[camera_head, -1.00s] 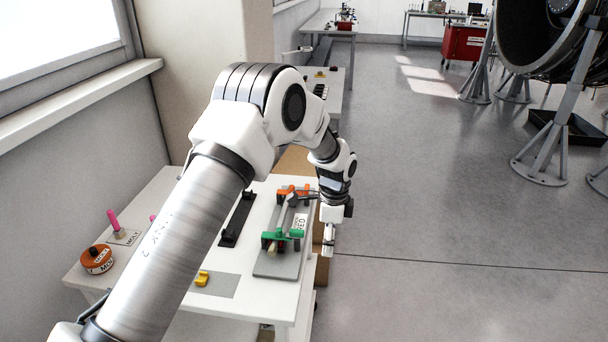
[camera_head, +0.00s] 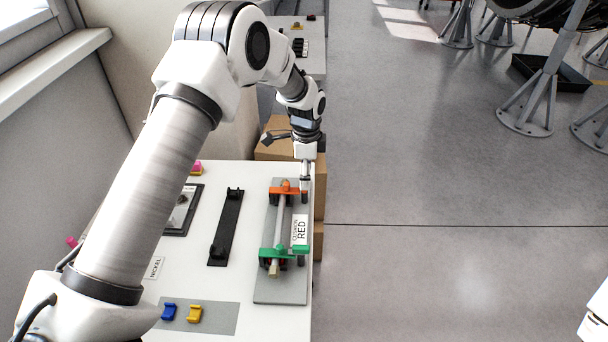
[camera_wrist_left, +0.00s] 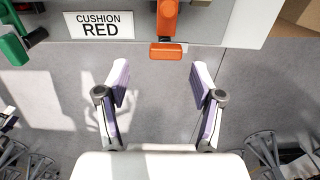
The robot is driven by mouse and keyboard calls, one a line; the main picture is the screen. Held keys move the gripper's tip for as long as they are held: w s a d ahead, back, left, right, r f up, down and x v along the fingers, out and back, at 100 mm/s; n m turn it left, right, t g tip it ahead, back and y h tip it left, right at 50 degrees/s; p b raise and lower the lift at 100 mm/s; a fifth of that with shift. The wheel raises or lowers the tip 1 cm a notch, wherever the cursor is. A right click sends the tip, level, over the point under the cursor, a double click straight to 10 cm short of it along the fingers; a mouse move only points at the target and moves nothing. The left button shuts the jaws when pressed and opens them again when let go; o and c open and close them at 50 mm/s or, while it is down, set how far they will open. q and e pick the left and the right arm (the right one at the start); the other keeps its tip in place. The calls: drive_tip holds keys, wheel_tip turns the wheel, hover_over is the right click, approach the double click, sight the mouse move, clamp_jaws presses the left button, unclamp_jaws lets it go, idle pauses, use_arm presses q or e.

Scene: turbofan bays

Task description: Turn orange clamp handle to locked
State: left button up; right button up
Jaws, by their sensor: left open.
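The orange clamp (camera_head: 284,189) sits at the far end of a grey fixture plate (camera_head: 280,292) on the white table. Its orange handle (camera_wrist_left: 166,50) ends in a wider tab in the left wrist view. A green clamp (camera_head: 272,254) is at the near end, and a rod (camera_head: 280,222) runs between the two. My left gripper (camera_head: 305,190) points down at the right side of the orange clamp. In the left wrist view my left gripper (camera_wrist_left: 162,78) is open and empty, with the orange tab just beyond and between its fingertips, apparently untouched. My right gripper is out of view.
A "CUSHION RED" label (camera_head: 299,230) lies on the plate's right side. A black holder (camera_head: 226,228) stands to the left. Blue (camera_head: 169,312) and yellow (camera_head: 195,314) pieces lie at the front. Cardboard boxes (camera_head: 277,148) stand behind the table; open floor is to the right.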

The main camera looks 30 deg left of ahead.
use_arm(q)
drive_tip(key=f, duration=0.2)
drive_tip(key=a+f, duration=0.1)
drive_tip(key=f, duration=0.1)
drive_tip(key=shift+w, duration=0.4)
drive_tip(key=shift+s+d+r, duration=0.2)
drive_tip(key=shift+r, duration=0.05)
drive_tip(key=c, duration=1)
drive_tip(key=shift+c, duration=0.7)
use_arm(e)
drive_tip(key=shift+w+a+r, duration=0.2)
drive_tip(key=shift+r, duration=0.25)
use_arm(q)
drive_tip(key=shift+s, duration=0.1)
